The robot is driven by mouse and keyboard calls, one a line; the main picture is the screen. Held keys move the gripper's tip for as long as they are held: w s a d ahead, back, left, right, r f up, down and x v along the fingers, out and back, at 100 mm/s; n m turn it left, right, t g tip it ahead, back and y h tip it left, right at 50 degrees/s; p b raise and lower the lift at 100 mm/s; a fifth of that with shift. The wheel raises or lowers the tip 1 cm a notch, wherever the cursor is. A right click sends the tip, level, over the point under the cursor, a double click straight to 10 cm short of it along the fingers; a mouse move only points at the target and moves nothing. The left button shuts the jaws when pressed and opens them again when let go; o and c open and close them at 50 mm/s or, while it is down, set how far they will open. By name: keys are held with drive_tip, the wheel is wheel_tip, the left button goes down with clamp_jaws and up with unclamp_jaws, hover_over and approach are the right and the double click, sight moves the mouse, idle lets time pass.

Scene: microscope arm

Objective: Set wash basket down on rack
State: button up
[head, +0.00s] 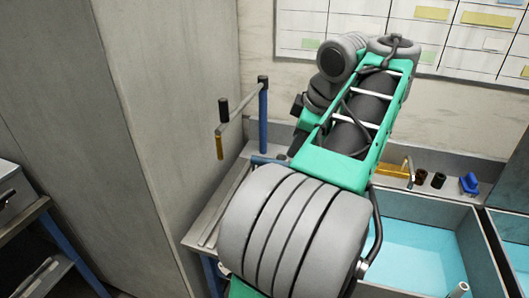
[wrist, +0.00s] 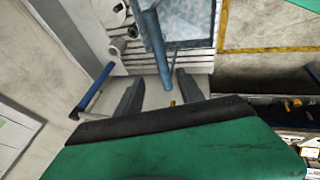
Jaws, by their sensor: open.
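My gripper (wrist: 158,76) is open in the wrist view, its two grey fingers apart. A blue-grey bar (wrist: 153,38) reaches down between the fingertips from the top; I cannot tell whether it touches them, or whether it belongs to the wash basket. Beyond it lies a pale blue mottled surface (wrist: 190,18), which may be basket or water. A ridged grey slatted surface (wrist: 195,58), possibly the rack, shows beneath. In the head view my arm hides the gripper and the area around it. I cannot clearly make out the basket there.
A blue post (head: 263,118) with a grey crossbar and yellow-ended handle (head: 219,146) stands left of my arm. A basin with blue liquid (head: 410,248) lies at right. Small dark cups (head: 438,180) and a blue item (head: 469,183) stand behind it. A tall grey panel (head: 165,120) borders the left.

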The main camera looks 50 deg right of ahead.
drive_tip(key=w+a+f+m+y, duration=0.1)
drive_tip(key=w+a+f, duration=0.1)
drive_tip(key=w+a, duration=0.65)
drive_tip(key=w+a+f+m+y, duration=0.1)
drive_tip(key=w+a+f, duration=0.3)
drive_tip(key=a, duration=0.7)
drive_tip(key=s+a+f+m, duration=0.1)
drive_tip(key=s+a+f, duration=0.1)
drive_tip(key=a+f, duration=0.3)
drive_tip(key=s+a+f+m, duration=0.2)
drive_tip(key=a+f, duration=0.3)
drive_tip(key=a, duration=0.5)
drive_tip(key=shift+s+a+f+h, duration=0.15)
drive_tip(key=shift+s+a+h, duration=0.15)
drive_tip(key=shift+s, duration=0.1)
